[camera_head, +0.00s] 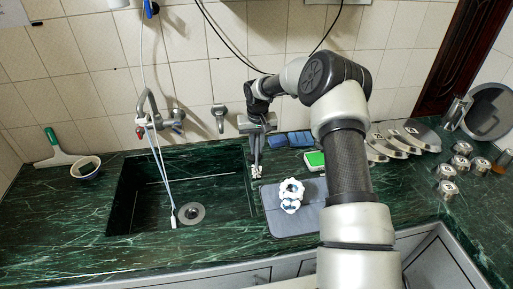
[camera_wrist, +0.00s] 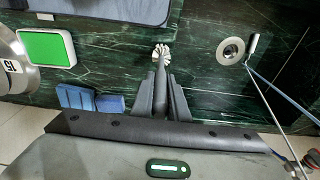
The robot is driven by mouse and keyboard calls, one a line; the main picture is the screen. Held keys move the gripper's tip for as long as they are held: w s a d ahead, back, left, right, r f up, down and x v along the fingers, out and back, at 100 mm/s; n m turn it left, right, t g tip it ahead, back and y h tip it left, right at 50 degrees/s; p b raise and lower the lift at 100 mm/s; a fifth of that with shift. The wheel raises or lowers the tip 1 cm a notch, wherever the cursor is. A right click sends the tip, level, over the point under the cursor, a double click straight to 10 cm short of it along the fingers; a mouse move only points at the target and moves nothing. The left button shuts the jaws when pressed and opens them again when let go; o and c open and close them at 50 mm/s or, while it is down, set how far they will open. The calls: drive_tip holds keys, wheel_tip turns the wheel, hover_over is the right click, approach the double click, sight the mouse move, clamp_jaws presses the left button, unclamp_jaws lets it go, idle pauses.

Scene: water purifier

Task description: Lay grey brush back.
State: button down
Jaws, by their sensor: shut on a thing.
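My gripper (camera_wrist: 161,90) points down and is shut on the handle of the grey brush (camera_wrist: 162,52). The brush's pale round bristle head sticks out beyond the fingertips in the wrist view. In the head view my gripper (camera_head: 256,160) hangs at the right rim of the sink, and the brush head (camera_head: 256,173) shows as a small light shape below it. I cannot tell whether the brush touches the counter. Much of the handle is hidden between the fingers.
Blue sponges (camera_head: 290,139) and a green-topped white box (camera_head: 315,160) lie right of my gripper. A grey mat (camera_head: 276,222) bears a white knobbed object (camera_head: 291,195). The sink (camera_head: 133,200) opens to the left.

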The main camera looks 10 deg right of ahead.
drive_tip(key=shift+f, duration=0.4)
drive_tip(key=c, duration=1.7)
unclamp_jaws()
drive_tip(key=shift+p, duration=0.35)
